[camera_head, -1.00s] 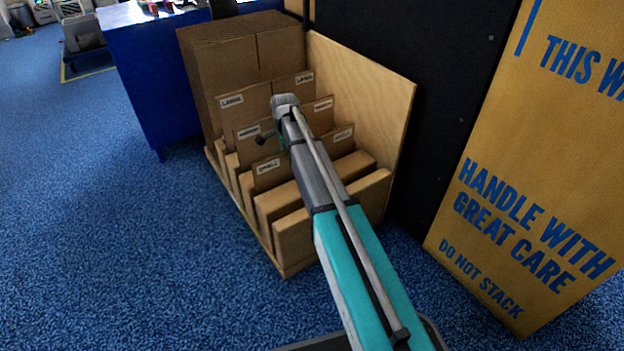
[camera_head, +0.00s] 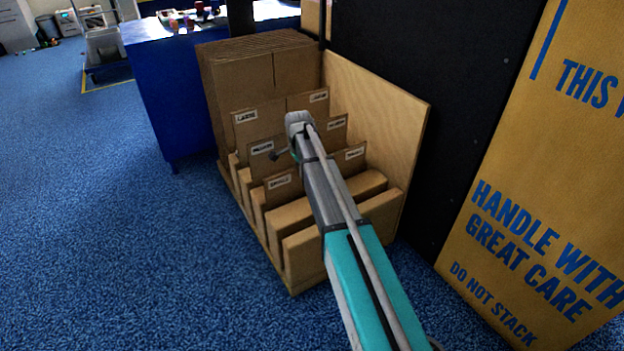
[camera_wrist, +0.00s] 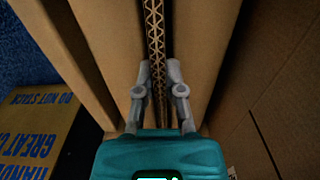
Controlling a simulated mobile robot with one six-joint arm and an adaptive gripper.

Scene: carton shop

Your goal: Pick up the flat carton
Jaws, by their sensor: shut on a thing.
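Flat cartons stand on edge in a wooden rack (camera_head: 382,82) in the head view, in rows tagged large, medium and small. In the wrist view, my gripper (camera_wrist: 158,75) points down into the rack, its two grey fingers on either side of a flat carton's corrugated edge (camera_wrist: 155,35). It is shut on that carton. The carton shows as a thin upright strip between wide brown faces. In the head view my arm reaches over the rack and its wrist hides the fingers, so I cannot tell there which row the held carton belongs to.
A tall stack of brown cartons (camera_head: 235,85) fills the rack's back. A blue table (camera_head: 170,100) stands behind at left. A black panel (camera_head: 440,120) and a large printed box (camera_head: 540,210) stand close on the right. Blue carpet (camera_head: 100,230) is clear at left.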

